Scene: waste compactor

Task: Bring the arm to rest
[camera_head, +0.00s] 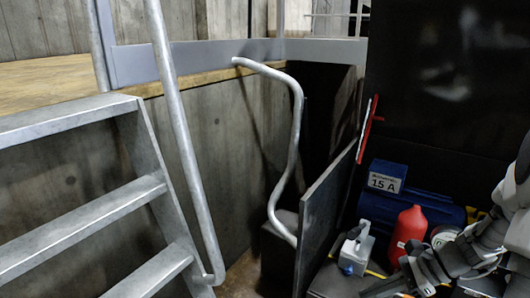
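My arm (486,236), light grey with dark joints, is folded low at the right edge of the head view. My gripper (402,279) appears at its lower left end, near the bottom edge of the picture. It is small and dark against a dark surface, so I cannot tell whether it is open or shut. I see nothing clearly held in it. Part of the arm is cut off by the right and bottom edges.
A red bottle (408,232), a grey metal canister (356,250) and a blue box marked 15 A (386,176) stand close to the arm. A dark upright panel (322,222) is left of them. Metal stairs (95,225) and a bent handrail (297,130) are farther left.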

